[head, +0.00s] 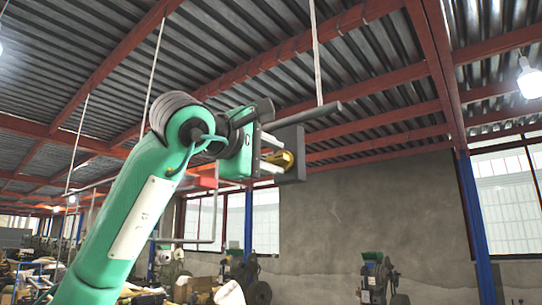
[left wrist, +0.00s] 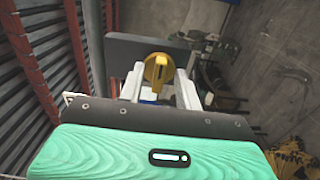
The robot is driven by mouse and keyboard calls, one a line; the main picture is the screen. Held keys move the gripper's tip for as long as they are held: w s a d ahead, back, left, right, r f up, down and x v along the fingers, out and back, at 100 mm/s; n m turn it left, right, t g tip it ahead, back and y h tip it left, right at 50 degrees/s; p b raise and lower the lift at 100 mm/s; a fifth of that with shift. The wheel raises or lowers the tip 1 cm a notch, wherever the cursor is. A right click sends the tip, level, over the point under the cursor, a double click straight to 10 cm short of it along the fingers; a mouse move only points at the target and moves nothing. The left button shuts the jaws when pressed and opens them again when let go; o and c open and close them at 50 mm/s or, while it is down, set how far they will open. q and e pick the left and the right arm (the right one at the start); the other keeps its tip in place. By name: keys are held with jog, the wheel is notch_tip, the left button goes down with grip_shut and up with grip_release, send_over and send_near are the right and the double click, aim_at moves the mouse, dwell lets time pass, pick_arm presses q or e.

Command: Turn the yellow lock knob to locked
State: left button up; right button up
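The yellow lock knob (head: 284,160) is on the face of a dark grey panel (head: 291,140), high in front of me. In the left wrist view the knob (left wrist: 157,69) is a round yellow piece with a raised grip bar, close to upright in the picture. The panel (left wrist: 125,52) is behind it. My left gripper (head: 276,154) is open, with one pale finger on each side of the knob. In the left wrist view (left wrist: 160,84) gaps show between knob and fingers, so it is not gripped. No lock marking is readable. My right gripper is out of view.
A grey horizontal bar (head: 305,114) runs just above the panel. A red piece (head: 204,176) shows below my left wrist. Machines (head: 378,280) stand far below along a grey wall (head: 375,215). The space right of the panel looks clear.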

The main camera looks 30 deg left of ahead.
pick_arm(q)
jog(key=shift+s+f+b, duration=0.1)
jog(key=shift+s+b, duration=0.3)
jog(key=shift+s, duration=0.05)
jog(key=s+a+b, duration=0.1)
jog(key=s+b, duration=0.4)
jog(key=s, duration=0.8)
jog(key=shift+w, duration=0.1)
